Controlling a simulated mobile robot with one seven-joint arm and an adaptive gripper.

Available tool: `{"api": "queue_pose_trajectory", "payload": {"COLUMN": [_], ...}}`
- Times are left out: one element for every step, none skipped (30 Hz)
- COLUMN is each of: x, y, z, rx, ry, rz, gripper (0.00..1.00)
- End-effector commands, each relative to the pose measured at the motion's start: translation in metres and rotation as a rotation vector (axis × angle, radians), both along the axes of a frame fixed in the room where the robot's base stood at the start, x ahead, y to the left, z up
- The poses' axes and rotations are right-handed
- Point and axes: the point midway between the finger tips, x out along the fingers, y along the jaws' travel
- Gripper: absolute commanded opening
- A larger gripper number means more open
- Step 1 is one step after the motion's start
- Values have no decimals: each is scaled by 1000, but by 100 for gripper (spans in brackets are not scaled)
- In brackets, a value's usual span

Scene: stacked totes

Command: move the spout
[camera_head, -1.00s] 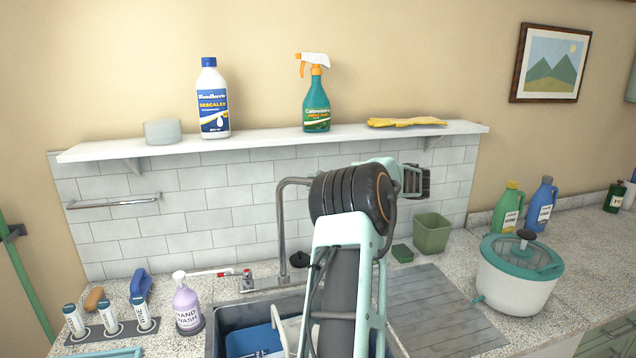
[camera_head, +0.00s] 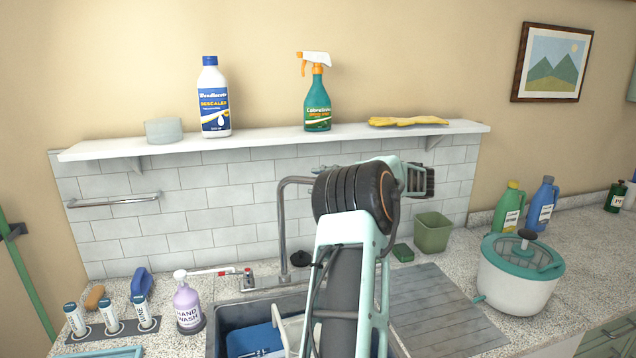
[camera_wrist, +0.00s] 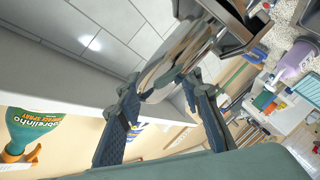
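The spout (camera_head: 281,222) is a grey metal gooseneck rising behind the sink. Its top bends right, and its end is hidden behind my arm's dark joint. In the head view, a small part of my gripper shows near that bend, left of my wrist. In the wrist view, my gripper (camera_wrist: 163,88) is open, with two blue-padded fingers apart. A shiny metal piece (camera_wrist: 170,68), seemingly the spout, lies at and beyond the fingertips. I cannot tell whether they touch it.
A white shelf (camera_head: 275,140) above holds a descaler bottle (camera_head: 214,100), a spray bottle (camera_head: 317,100) and yellow gloves (camera_head: 407,121). The sink (camera_head: 235,318) lies below. A hand wash bottle (camera_head: 187,305) stands left; a green pot (camera_head: 432,233) and white-teal tub (camera_head: 515,285) stand right.

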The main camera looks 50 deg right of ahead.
Motion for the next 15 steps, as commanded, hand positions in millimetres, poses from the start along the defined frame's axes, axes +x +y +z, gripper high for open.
{"api": "queue_pose_trajectory", "payload": {"x": [-9, -13, -21, -28, -34, -43, -49, -56, -64, -69, -75, -82, -86, -90, -95], "y": [-3, -3, -4, -5, -7, -8, -9, -9, -11, -11, -12, -13, -13, -14, -15], "z": [2, 3, 5, 6, 8, 10, 11, 13, 14, 16, 17, 19, 20, 21, 22], "rx": [-1, -1, 0, 0, 0, -1, -1, -1, -1, -1, -1, -2, -1, -1, -1], "ry": [0, 0, 0, 0, 0, 0, 0, -1, -1, -1, -1, 0, -1, -1, -1], "rz": [-4, -4, -4, -6, -6, -4, -6, -5, -5, -5, -4, -3, -2, -2, -2], "gripper": [33, 33, 33, 33, 33, 33, 33, 33, 33, 33, 33, 33, 33, 33, 33]}}
